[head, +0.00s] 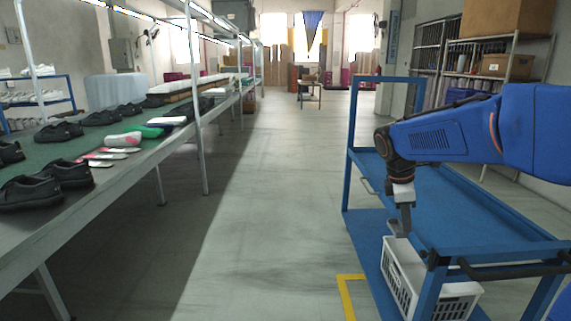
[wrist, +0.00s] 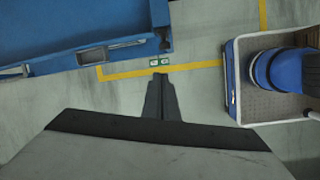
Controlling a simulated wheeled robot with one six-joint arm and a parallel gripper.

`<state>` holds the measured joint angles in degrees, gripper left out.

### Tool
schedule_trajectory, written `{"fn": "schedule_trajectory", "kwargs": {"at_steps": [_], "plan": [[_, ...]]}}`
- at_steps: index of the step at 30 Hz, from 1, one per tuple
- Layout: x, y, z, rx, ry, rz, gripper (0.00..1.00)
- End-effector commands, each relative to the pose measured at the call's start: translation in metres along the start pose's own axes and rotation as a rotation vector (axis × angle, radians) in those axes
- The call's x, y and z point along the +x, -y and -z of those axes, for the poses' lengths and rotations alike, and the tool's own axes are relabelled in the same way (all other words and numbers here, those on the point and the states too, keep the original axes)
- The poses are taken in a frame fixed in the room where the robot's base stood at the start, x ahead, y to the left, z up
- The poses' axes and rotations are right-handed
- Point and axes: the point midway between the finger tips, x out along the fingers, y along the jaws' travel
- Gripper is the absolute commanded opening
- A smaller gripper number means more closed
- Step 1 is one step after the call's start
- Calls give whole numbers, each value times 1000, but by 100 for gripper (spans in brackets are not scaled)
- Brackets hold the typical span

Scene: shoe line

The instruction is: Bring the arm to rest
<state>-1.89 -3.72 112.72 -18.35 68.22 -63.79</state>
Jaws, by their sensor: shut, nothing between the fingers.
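My gripper (head: 404,222) hangs at the end of my blue arm on the right side of the head view. It points down over the left side of a blue cart (head: 455,205). In the wrist view my gripper (wrist: 160,78) has its fingers together, with nothing held. Below it in that view is bare floor with yellow tape.
A white basket (head: 402,280) sits on the cart's lower shelf. A long table (head: 130,165) on the left carries black shoes (head: 62,172) and several insoles. The grey aisle floor (head: 260,200) between table and cart is clear. Shelving with boxes (head: 507,66) stands at the right.

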Motion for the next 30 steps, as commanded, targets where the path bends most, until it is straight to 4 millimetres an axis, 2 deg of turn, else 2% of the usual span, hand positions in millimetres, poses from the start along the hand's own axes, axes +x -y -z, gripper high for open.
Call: {"fn": "schedule_trajectory", "kwargs": {"at_steps": [3, 14, 24, 30], "plan": [[-10, 35, -8, 137, -45, -20, 0], [-19, 133, -22, 557, -190, -46, 0], [-8, 222, -26, 949, -340, -24, 0], [5, 266, -25, 1156, -422, 8, 0]]}}
